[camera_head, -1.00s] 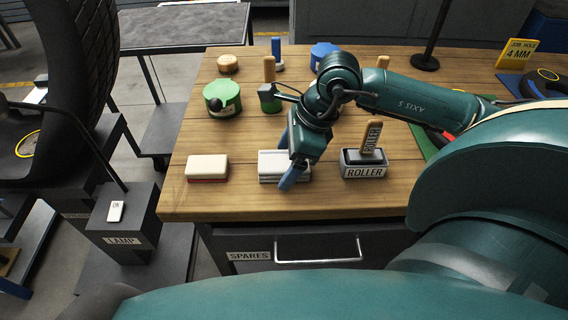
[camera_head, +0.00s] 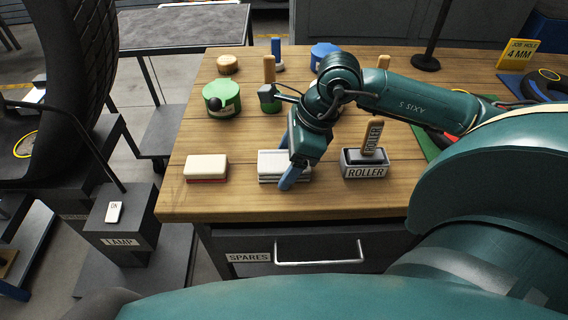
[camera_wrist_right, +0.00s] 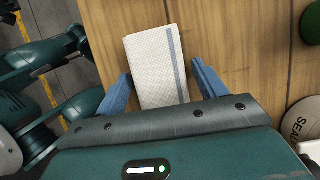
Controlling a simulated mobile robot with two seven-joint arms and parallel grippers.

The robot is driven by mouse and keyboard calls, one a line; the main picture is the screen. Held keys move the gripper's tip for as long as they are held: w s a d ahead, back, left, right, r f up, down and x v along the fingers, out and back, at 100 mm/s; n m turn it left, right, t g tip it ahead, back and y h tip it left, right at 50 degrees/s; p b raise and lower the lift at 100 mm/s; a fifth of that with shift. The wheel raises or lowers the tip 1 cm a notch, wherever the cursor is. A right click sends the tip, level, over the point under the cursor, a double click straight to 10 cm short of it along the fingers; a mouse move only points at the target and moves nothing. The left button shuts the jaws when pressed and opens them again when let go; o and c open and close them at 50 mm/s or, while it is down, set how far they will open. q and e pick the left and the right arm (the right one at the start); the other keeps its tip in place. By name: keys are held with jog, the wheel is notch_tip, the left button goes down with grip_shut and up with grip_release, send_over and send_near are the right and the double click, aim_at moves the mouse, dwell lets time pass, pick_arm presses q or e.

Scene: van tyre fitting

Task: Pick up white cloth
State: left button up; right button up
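The white cloth (camera_head: 270,166) lies folded on the wooden bench near its front edge, between a cream block and the roller tray. In the right wrist view the cloth (camera_wrist_right: 153,62) is a pale flat rectangle with a grey-blue stripe along its right side. My right gripper (camera_wrist_right: 160,70) is open, with one blue finger on each side of the cloth and a small gap visible at each side. In the head view the right gripper (camera_head: 284,163) is over the right end of the cloth and hides part of it. My left gripper is not in view.
A cream block with a red base (camera_head: 206,168) sits left of the cloth. The roller tray (camera_head: 365,170) stands close on the right. Behind are a green tin (camera_head: 222,98) and wooden-handled tools. Bare bench lies in front, above the spares drawer (camera_head: 318,252).

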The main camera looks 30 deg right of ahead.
aim_at(287, 160)
jog(key=c, duration=0.8)
jog(key=shift+r+p, duration=0.2)
jog(key=shift+p, duration=0.15)
notch_tip(287, 160, up, 10)
jog(key=shift+r+p, duration=0.1)
jog(key=shift+p, duration=0.2)
